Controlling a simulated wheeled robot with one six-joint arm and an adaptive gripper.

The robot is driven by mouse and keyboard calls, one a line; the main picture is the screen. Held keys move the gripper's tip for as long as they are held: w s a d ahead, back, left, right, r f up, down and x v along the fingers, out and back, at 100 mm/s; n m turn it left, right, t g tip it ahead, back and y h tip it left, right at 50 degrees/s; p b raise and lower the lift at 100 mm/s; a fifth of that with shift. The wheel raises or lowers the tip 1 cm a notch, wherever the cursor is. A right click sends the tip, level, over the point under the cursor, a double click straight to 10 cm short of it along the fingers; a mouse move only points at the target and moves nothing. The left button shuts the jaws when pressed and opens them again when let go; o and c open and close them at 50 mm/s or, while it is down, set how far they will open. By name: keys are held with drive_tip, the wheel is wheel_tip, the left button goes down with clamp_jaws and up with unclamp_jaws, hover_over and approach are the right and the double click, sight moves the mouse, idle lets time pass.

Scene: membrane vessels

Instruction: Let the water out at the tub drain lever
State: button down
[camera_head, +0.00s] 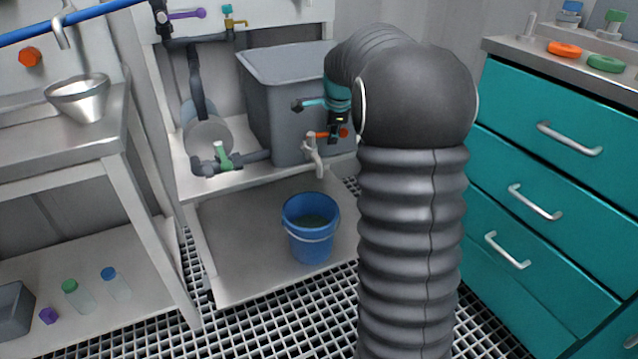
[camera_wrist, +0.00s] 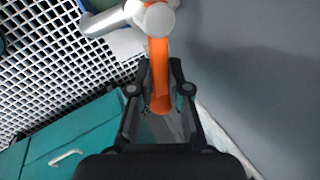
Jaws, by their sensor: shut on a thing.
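The grey tub (camera_head: 282,100) stands on the white bench, and its side wall shows at the right of the wrist view (camera_wrist: 265,75). A pale drain tap (camera_head: 313,155) sticks out low on its front, with the spout pointing down; it also shows at the top of the wrist view (camera_wrist: 125,17). The orange drain lever (camera_head: 322,135) reaches from the tap to my gripper. In the wrist view the lever (camera_wrist: 158,70) runs down between the fingers. My gripper (camera_wrist: 160,85) is shut on the lever. In the head view my arm hides part of the tub and most of the gripper.
A blue bucket (camera_head: 311,228) with dark contents stands on the lower shelf below the tap. Pipes with a green-handled valve (camera_head: 222,155) lie left of the tub. Teal drawers (camera_head: 540,190) with protruding handles stand close to the right of my arm.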

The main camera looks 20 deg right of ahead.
drive_tip(key=shift+w+d+r+n+y+p, duration=0.25)
drive_tip(key=shift+w+n+p, duration=0.2)
drive_tip(key=shift+n, duration=0.25)
drive_tip(key=shift+w+n+y+p, duration=0.25)
drive_tip(key=shift+w+n+y, duration=0.05)
drive_tip(key=shift+n, duration=0.35)
drive_tip(key=shift+w+n+y+p, duration=0.25)
drive_tip(key=shift+n, duration=0.4)
drive_tip(key=shift+a, duration=0.1)
drive_tip(key=c, duration=1.1)
unclamp_jaws()
drive_tip(key=shift+w+a+f, duration=0.1)
drive_tip(key=v, duration=0.8)
drive_tip(key=shift+n, duration=0.3)
